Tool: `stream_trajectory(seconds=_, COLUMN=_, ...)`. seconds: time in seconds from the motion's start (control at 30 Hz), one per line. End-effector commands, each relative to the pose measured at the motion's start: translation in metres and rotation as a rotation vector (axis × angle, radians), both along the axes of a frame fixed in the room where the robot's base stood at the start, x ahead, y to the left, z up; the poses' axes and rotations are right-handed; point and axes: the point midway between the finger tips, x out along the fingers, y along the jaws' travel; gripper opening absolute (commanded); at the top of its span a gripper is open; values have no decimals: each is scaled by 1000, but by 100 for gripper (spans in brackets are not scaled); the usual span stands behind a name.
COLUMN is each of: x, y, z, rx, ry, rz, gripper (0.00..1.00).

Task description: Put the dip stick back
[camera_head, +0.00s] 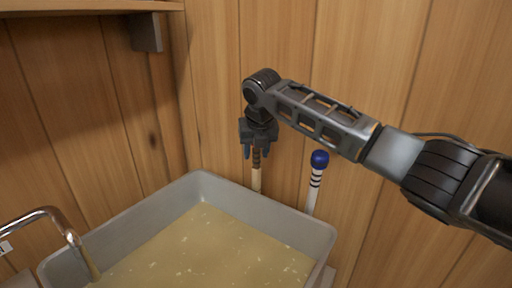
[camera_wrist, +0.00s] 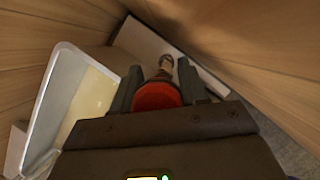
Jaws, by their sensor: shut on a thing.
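My gripper (camera_head: 257,150) is at the back wall above the pan's far rim, pointing down. It is shut on a tan stick (camera_head: 256,180) with dark bands; in the wrist view, my gripper (camera_wrist: 159,84) has the stick's red knob (camera_wrist: 157,96) between its fingers. The stick hangs roughly upright, and its lower end is hidden behind the pan's far rim. A second stick, white with black bands and a blue knob (camera_head: 320,159), stands to the right, leaning slightly, its foot also hidden. I cannot tell whether the held stick touches any holder.
A grey pan (camera_head: 325,240) of amber syrup (camera_head: 205,250) fills the lower foreground; the pan's rim (camera_wrist: 62,62) also shows in the wrist view. A metal spout (camera_head: 45,214) pours in at left. A wooden shelf (camera_head: 80,6) juts out upper left. Plank walls are close behind.

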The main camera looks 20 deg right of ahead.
Motion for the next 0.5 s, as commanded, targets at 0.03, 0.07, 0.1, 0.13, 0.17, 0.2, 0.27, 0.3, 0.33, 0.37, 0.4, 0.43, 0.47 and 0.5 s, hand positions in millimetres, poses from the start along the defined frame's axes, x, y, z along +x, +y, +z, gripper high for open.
stream_trajectory(seconds=0.03, x=0, y=0, z=-3, rx=0, ry=0, rz=0, gripper=0)
stream_trajectory(seconds=0.07, x=0, y=0, z=-5, rx=0, ry=0, rz=0, gripper=0)
stream_trajectory(seconds=0.1, x=0, y=0, z=-7, rx=0, ry=-1, rz=0, gripper=0)
stream_trajectory(seconds=0.13, x=0, y=0, z=-8, rx=0, ry=-1, rz=0, gripper=0)
stream_trajectory(seconds=0.17, x=0, y=0, z=-8, rx=0, ry=-1, rz=0, gripper=0)
stream_trajectory(seconds=0.2, x=0, y=0, z=-9, rx=0, ry=-1, rz=0, gripper=0)
stream_trajectory(seconds=0.27, x=0, y=0, z=-9, rx=-1, ry=-1, rz=0, gripper=0)
stream_trajectory(seconds=0.3, x=0, y=0, z=-9, rx=-1, ry=-1, rz=0, gripper=0)
stream_trajectory(seconds=0.33, x=0, y=0, z=-9, rx=-1, ry=-1, rz=0, gripper=0)
stream_trajectory(seconds=0.37, x=0, y=0, z=-9, rx=-1, ry=-1, rz=0, gripper=0)
stream_trajectory(seconds=0.4, x=0, y=0, z=-9, rx=-1, ry=-1, rz=0, gripper=0)
stream_trajectory(seconds=0.43, x=0, y=0, z=-9, rx=0, ry=-1, rz=0, gripper=44)
stream_trajectory(seconds=0.47, x=0, y=0, z=-9, rx=0, ry=-1, rz=0, gripper=47)
stream_trajectory(seconds=0.5, x=0, y=0, z=-9, rx=0, ry=-1, rz=0, gripper=51)
